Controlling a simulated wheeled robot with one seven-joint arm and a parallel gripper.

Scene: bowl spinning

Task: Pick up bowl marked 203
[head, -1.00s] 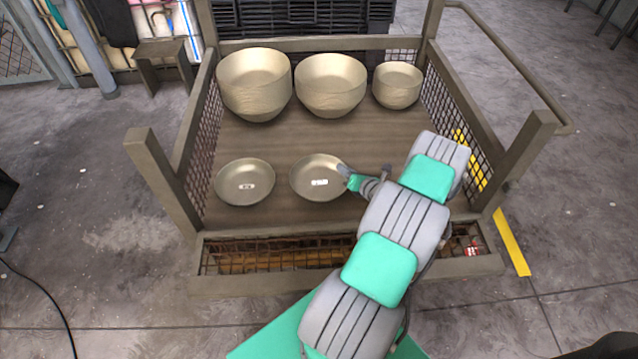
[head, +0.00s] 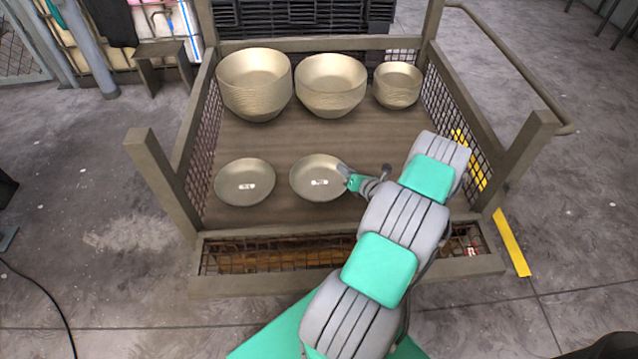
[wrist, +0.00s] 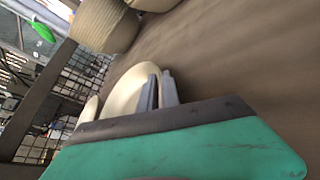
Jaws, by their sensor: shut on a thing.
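Two shallow beige bowls with white labels stand at the front of the crate floor. The left bowl (head: 230,187) is apart from my gripper. The right bowl (head: 308,170) has my gripper (head: 349,177) at its right rim. The labels are too small to read, so I cannot tell which is 203. In the wrist view, my gripper's fingers (wrist: 160,90) are closed on the rim of the right bowl (wrist: 122,92). My gripper hides part of that rim.
The crate (head: 350,283) has mesh sides and corner posts. Three stacks of bowls stand at its back: left (head: 254,85), middle (head: 330,85) and right (head: 397,85). The brown floor (head: 290,138) between the stacks and front bowls is clear.

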